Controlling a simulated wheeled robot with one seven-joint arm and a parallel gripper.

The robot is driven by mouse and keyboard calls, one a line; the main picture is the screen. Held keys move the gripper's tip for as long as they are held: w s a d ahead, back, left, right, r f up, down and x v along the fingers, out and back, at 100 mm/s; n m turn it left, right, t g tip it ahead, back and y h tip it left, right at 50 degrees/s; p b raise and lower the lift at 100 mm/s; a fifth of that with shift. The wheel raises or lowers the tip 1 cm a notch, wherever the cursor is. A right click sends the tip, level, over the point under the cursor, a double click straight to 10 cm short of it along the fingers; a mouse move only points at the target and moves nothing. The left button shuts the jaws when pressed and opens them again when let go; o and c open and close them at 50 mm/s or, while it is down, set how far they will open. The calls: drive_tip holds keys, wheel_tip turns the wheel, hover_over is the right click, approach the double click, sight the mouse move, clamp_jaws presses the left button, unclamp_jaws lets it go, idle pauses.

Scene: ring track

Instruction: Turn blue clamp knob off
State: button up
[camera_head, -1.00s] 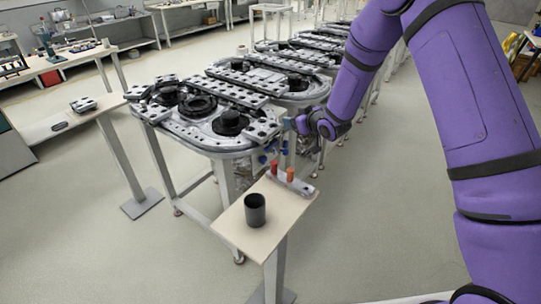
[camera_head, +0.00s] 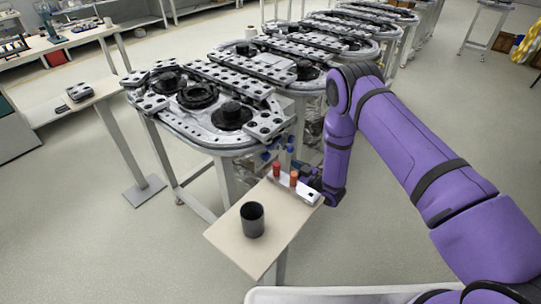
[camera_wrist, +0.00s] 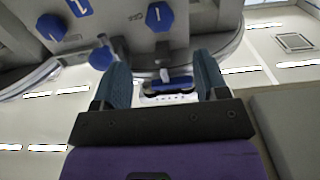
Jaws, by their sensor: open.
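Several blue knobs show in the wrist view. A hexagonal knob (camera_wrist: 160,16) is at top centre, another (camera_wrist: 51,27) at upper left, and a rounder one (camera_wrist: 102,58) sits just beyond the left finger. A blue piece with a white stem (camera_wrist: 173,83) shows between my fingers, with a gap on both sides; I cannot tell if it is the clamp knob. My gripper (camera_wrist: 162,70) is open, its two fingers apart. In the head view my gripper (camera_head: 306,172) is low beside the track's near end, partly hidden, near small blue parts (camera_head: 266,155).
The ring track (camera_head: 222,137) stands on legs behind. A small table (camera_head: 232,240) in front bears a black cup (camera_head: 252,219) and a light block (camera_head: 309,195) with red (camera_head: 277,169) and orange (camera_head: 293,177) pieces. A side table (camera_head: 60,108) is at left. Open floor lies right.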

sight(268, 157)
drive_tip(key=x, duration=1)
drive_tip(key=shift+w+a, duration=0.2)
drive_tip(key=c, duration=0.9)
